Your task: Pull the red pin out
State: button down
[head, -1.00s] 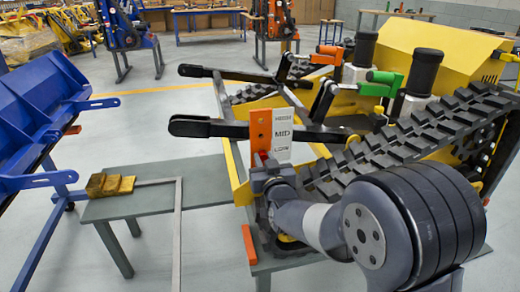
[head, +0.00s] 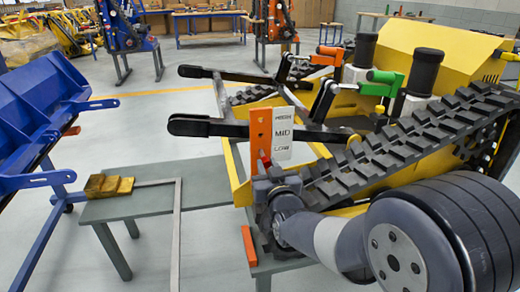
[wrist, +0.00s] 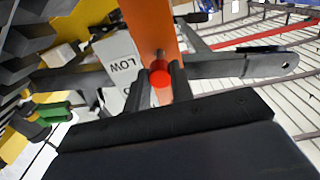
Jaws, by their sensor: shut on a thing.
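The red pin (wrist: 160,77) has a round red head and a short grey shaft, which runs toward the orange upright plate (wrist: 152,28) in the wrist view. My gripper (wrist: 161,84) is shut on the pin, one dark finger on each side of its head. In the head view a bit of the red pin (head: 265,158) shows low on the orange plate (head: 260,128), near the LOW mark of the white label (head: 283,134). My gripper (head: 268,178) is just below it there. I cannot tell how much of the shaft is inside the plate.
Black lever arms (head: 215,126) reach left beside the plate. The rubber track (head: 400,150) and yellow carrier body (head: 430,55) lie to the right. A grey table (head: 160,200) with a brass-coloured stepped block (head: 108,186) is at left, near a blue bucket (head: 40,110).

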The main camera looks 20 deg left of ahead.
jog(key=shift+b+v, duration=0.85)
jog(key=shift+v, duration=1.85)
jog(key=shift+b+v, duration=0.6)
jog(key=shift+v, duration=1.15)
